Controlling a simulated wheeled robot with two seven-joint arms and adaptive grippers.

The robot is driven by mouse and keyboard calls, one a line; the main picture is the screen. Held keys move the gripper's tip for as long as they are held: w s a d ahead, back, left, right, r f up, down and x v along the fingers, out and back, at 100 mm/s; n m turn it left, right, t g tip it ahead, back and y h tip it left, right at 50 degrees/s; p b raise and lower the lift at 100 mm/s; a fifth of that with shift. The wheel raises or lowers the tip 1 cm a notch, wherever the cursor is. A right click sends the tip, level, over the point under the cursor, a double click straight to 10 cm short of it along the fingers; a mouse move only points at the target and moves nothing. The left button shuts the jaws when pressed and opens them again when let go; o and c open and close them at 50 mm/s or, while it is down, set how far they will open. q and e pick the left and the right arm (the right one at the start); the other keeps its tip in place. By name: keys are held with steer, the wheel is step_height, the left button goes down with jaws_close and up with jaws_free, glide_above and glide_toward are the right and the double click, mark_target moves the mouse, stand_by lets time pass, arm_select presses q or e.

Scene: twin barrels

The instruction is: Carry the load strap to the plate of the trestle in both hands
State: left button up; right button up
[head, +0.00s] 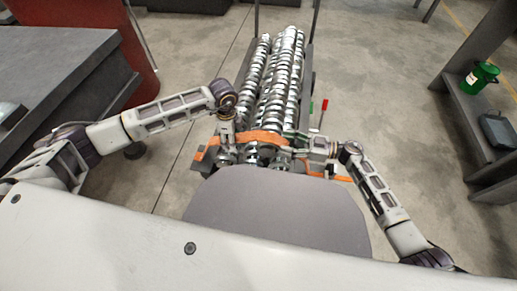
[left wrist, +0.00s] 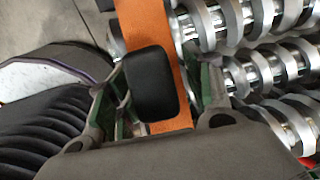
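The orange load strap (head: 262,138) arches across the near end of the silver ringed barrels in the head view. In the left wrist view the strap (left wrist: 152,25) runs between the fingers of my left gripper (left wrist: 160,88), partly hidden by a black rounded block (left wrist: 150,82). These fingers stand apart, with a visible gap on the right side. In the head view my left gripper (head: 227,143) is at the strap's left part. My right gripper (head: 297,142) is at its right end; its finger gap is too small to judge. I cannot clearly make out the trestle plate.
The ringed barrels (head: 275,80) lie lengthwise ahead of me. More orange material (head: 335,175) lies at the right. A grey table (head: 60,60) stands at left. A shelf (head: 470,110) at right holds a green container (head: 480,77) and a dark box (head: 497,130). Floor is clear between.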

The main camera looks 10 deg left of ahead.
arm_select(q)
jaws_close()
arm_select(e)
jaws_close()
